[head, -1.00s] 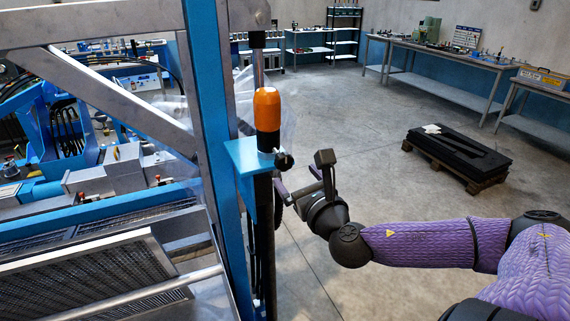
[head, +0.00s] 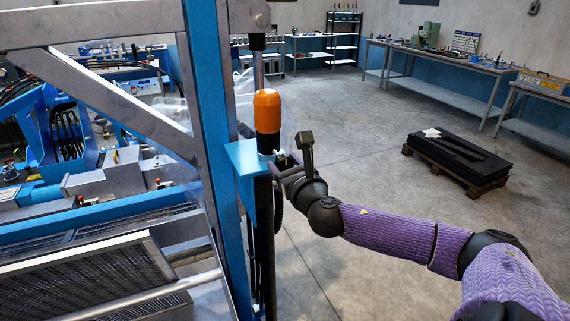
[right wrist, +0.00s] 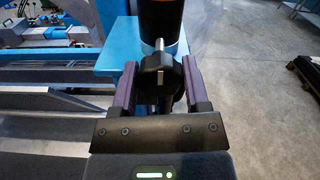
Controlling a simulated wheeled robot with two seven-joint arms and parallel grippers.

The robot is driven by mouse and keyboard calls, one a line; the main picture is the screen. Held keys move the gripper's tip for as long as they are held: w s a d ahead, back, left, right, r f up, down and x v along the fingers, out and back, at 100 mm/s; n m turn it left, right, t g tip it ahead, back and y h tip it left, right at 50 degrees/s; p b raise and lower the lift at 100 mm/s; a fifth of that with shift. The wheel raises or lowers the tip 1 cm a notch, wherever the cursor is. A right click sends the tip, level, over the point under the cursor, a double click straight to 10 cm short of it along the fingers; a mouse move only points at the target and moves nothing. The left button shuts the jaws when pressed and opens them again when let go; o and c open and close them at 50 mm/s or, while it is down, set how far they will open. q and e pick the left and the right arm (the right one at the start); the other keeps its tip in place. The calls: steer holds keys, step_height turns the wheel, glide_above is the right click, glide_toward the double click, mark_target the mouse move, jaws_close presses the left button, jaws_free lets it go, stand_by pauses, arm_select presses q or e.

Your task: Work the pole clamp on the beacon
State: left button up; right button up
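The beacon (head: 266,108), an orange cap on a black base, stands upright at a blue bracket (head: 243,157) on the frame. In the right wrist view its black base (right wrist: 160,18) is at the top, above the blue bracket plate (right wrist: 112,58). The clamp's black knob (right wrist: 160,76), with a metal pin, shows between the purple fingers of my right gripper (right wrist: 159,72). The fingers stand apart on either side of it; contact is not clear. In the head view the right gripper (head: 282,165) is beside the bracket and partly hides the knob. My left gripper is not in view.
A blue upright post (head: 208,110) and grey diagonal beam (head: 110,100) stand left of the beacon. Mesh sieve panels (head: 90,285) fill the lower left. The floor to the right is clear up to a pallet with black foam (head: 458,155) and workbenches (head: 440,87).

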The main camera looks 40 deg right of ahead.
jaws_close()
